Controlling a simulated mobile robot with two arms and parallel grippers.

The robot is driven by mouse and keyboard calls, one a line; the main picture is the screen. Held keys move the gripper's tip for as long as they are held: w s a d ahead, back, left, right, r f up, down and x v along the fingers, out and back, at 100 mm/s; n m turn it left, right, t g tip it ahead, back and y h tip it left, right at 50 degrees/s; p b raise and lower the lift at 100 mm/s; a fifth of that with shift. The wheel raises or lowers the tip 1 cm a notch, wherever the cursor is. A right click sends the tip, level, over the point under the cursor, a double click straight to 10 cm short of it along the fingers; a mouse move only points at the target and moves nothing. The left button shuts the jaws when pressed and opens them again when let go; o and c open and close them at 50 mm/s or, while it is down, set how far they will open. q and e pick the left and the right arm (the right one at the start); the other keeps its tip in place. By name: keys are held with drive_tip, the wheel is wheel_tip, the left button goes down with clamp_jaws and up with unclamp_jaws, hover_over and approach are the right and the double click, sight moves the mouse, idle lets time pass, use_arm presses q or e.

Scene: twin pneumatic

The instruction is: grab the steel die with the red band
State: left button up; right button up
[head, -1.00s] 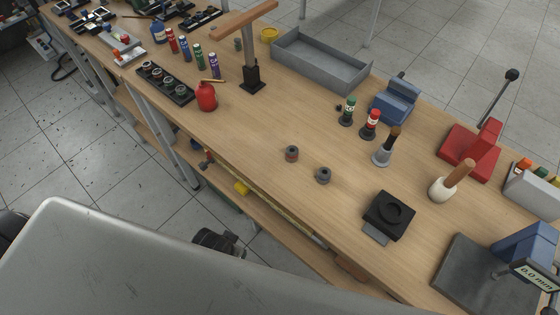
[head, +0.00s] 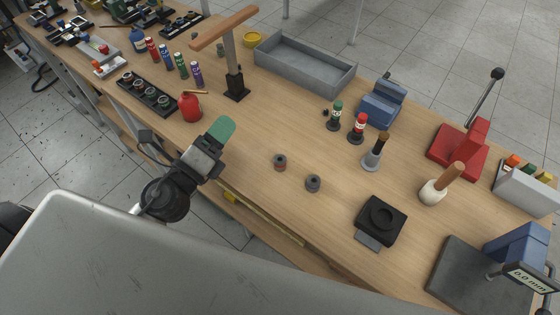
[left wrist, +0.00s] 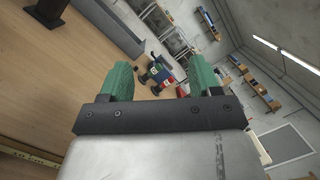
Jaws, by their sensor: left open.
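The steel die with the red band (head: 280,161) is a small dark grey ring standing on the bench in the head view; a reddish band shows low on its side. A similar plain grey die (head: 313,184) stands just to its right. My left gripper (head: 221,130) has green fingers and is up and to the left of the banded die, apart from it and empty. In the left wrist view the gripper (left wrist: 161,76) shows its two green fingers wide apart with nothing held between them; I cannot make out the dies there. My right gripper is not in view.
A red canister (head: 190,107) and a press stand (head: 236,90) are beyond the gripper. Green-topped (head: 335,116) and red-topped (head: 357,128) bottles stand behind the dies. A black block (head: 381,220) is to the right. The bench around the dies is clear.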

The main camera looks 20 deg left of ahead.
use_arm(q)
drive_tip(key=s+d+f+m+g+h, duration=0.1)
drive_tip(key=d+f+m+g+h, duration=0.35)
drive_tip(key=m, duration=0.75)
drive_tip(key=m+g, duration=0.5)
approach(282, 159)
drive_tip(key=shift+h+p+x, duration=0.25)
drive_tip(key=shift+p+x, duration=0.25)
drive_tip(key=shift+x, duration=0.45)
drive_tip(key=p+x, duration=0.1)
drive_tip(key=x, duration=0.5)
drive_tip(key=shift+a, duration=0.1)
drive_tip(key=c, duration=1.1)
